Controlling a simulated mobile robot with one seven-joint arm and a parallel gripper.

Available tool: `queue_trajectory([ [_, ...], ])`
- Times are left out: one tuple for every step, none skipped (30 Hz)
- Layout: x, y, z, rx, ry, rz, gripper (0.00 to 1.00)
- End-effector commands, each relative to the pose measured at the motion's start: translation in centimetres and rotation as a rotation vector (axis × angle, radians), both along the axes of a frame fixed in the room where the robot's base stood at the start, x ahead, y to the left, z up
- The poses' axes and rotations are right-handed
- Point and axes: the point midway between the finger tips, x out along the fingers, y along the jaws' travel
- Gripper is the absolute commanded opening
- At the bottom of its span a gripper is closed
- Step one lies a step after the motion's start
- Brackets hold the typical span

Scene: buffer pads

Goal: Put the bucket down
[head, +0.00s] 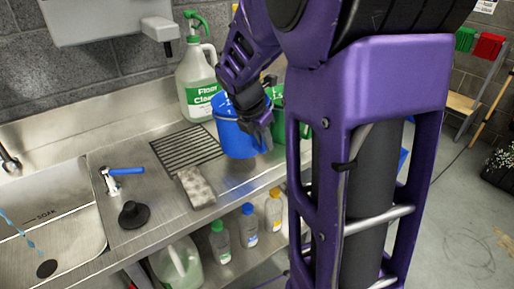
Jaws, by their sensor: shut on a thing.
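A blue bucket (237,138) is at the right part of the metal counter, in front of a green bucket (277,97) that is mostly hidden by my arm. My gripper (262,122) is shut on the blue bucket at its right rim. The blue bucket looks upright. I cannot tell whether its base touches the counter or is just above it. Part of its right side is hidden behind my gripper.
The sink (45,215) is far left. Bottles (249,226) stand on the lower shelf.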

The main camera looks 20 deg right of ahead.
Motion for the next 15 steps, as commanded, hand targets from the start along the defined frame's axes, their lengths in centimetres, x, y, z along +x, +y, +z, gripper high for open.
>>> queue_trajectory([
  [0.0, 0.0, -1.2, 0.0, 0.002, 0.001, 0.0],
  [0.0, 0.0, -1.7, 0.001, 0.003, 0.0, 0.0],
  [0.0, 0.0, -2.4, 0.0, 0.002, 0.001, 0.0],
  [0.0, 0.0, -2.7, 0.0, 0.002, 0.001, 0.0],
  [0.0, 0.0, -3.0, -0.001, 0.001, 0.001, 0.0],
  [0.0, 0.0, -3.2, 0.0, -0.001, 0.0, 0.0],
  [0.1, 0.0, -3.2, 0.0, -0.002, 0.001, 0.0],
  [0.1, 0.0, -3.2, 0.0, -0.002, 0.001, 0.0],
  [0.1, 0.0, -3.2, 0.0, -0.003, 0.001, 0.0],
  [0.1, 0.0, -3.1, 0.0, -0.003, 0.001, 0.0],
  [0.1, 0.0, -3.1, 0.0, -0.002, 0.001, 0.0],
  [0.1, 0.0, -3.1, 0.0, -0.002, 0.001, 0.0],
  [0.1, 0.0, -3.1, 0.0, -0.002, 0.001, 0.0],
  [0.1, 0.0, -3.2, 0.0, -0.002, 0.001, 0.0],
  [0.0, 0.0, -3.3, 0.0, -0.002, 0.001, 0.0],
])
